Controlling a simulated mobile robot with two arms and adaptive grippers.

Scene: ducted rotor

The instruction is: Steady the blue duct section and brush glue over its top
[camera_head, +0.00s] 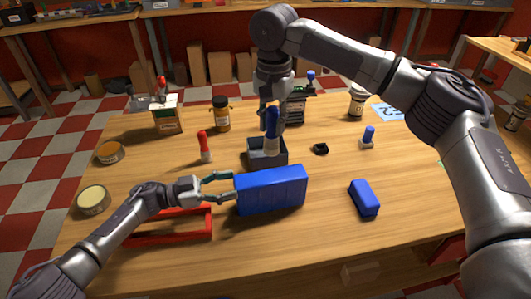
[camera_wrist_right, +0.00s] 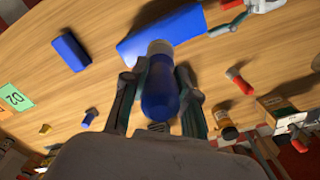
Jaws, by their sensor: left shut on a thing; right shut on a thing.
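The large blue block, which looks like the duct section (camera_head: 270,190), rests on the table's near middle; it also shows at the top of the right wrist view (camera_wrist_right: 175,35). My left gripper (camera_head: 219,187) is shut on its left end. My right gripper (camera_head: 270,121) is shut on a blue-handled brush (camera_wrist_right: 160,98) with a pale collar. In the head view the brush (camera_head: 272,145) is upright at a dark square holder (camera_head: 252,157), behind the blue block. I cannot tell whether its lower end is inside the holder. The bristles are hidden.
A red frame (camera_head: 170,238) lies at front left, under my left arm. A smaller blue block (camera_head: 364,198) lies to the right. A red-handled brush (camera_head: 204,146), a small blue-handled piece (camera_head: 367,137) and a black part (camera_head: 320,149) stand nearby. Jars and tins line the left and back.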

